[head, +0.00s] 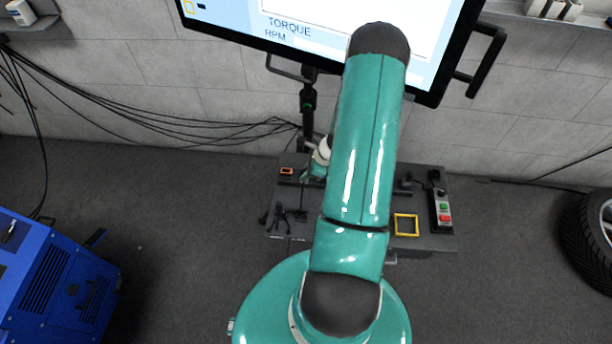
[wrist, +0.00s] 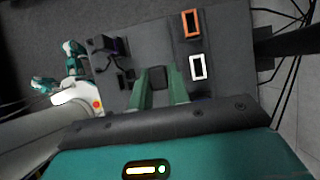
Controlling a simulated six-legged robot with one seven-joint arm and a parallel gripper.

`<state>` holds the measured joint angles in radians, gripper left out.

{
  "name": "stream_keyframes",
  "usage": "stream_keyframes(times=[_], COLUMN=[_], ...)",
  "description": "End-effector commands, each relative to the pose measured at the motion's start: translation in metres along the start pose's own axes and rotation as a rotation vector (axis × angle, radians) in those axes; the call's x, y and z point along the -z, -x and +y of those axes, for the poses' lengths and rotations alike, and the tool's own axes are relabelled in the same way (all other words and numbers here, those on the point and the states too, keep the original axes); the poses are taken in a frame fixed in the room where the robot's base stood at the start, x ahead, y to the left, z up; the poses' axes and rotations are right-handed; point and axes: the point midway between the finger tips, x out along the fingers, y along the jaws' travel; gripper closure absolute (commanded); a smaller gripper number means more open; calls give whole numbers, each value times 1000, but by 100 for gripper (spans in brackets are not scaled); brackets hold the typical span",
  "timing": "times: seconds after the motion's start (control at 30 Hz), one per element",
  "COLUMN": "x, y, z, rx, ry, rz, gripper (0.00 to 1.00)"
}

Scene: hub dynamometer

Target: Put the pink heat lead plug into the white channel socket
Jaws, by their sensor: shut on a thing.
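In the wrist view my gripper (wrist: 160,87) has its two green fingers shut on a dark block (wrist: 158,77). No pink shows on it, so I cannot tell whether it is the pink heat lead plug. The white channel socket (wrist: 198,67), a white rectangular frame with a dark inside, lies on the dark bench top just right of the fingers. The held block appears apart from it. In the head view my arm hides the gripper and the white socket.
An orange-framed socket (wrist: 191,23) sits beyond the white one; it also shows in the head view (head: 287,171). Several dark plugs (head: 281,213) lie at the bench's left edge. A yellow frame (head: 405,225) and a button box (head: 443,211) are at right. A monitor (head: 270,30) overhangs the bench.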

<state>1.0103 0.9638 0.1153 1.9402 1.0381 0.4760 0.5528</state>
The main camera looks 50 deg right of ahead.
Motion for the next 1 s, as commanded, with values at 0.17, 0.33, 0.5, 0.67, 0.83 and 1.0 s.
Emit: stream_keyframes(times=[0.17,0.33,0.5,0.67,0.83,1.0], x=[0,0,0,0,0,0], y=[0,0,0,0,0,0], z=[-10,-19,-29,-37,-46,-55], rx=[0,0,1,0,0,1], ry=[1,0,1,1,0,1], rz=[1,0,1,0,1,1], gripper=[100,100,100,100,100,100])
